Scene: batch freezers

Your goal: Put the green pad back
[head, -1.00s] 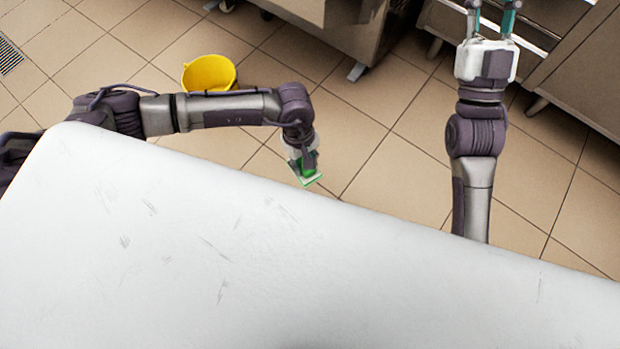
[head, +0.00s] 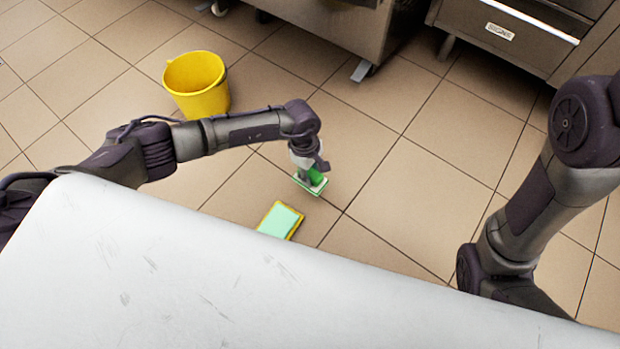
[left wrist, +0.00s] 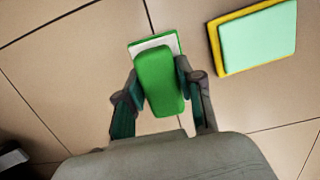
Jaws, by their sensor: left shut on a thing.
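The green pad (head: 318,182) has a bright green grip block over a flat base with a white layer and a green edge. My left gripper (head: 311,175) is shut on its grip block. In the left wrist view the pad (left wrist: 160,80) sits between the two fingers, its base pointing away from the palm. I cannot tell whether the base touches the floor. A flat mint-green piece (head: 281,220) edged in yellow lies on the tiles, apart from the held pad; it also shows in the left wrist view (left wrist: 258,38). My right gripper is out of view.
A yellow bucket (head: 198,90) stands on the tiled floor behind my left arm. Steel machines (head: 510,40) on legs and casters stand along the back. The tiles between them and the held pad are clear. My right arm shows at the right.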

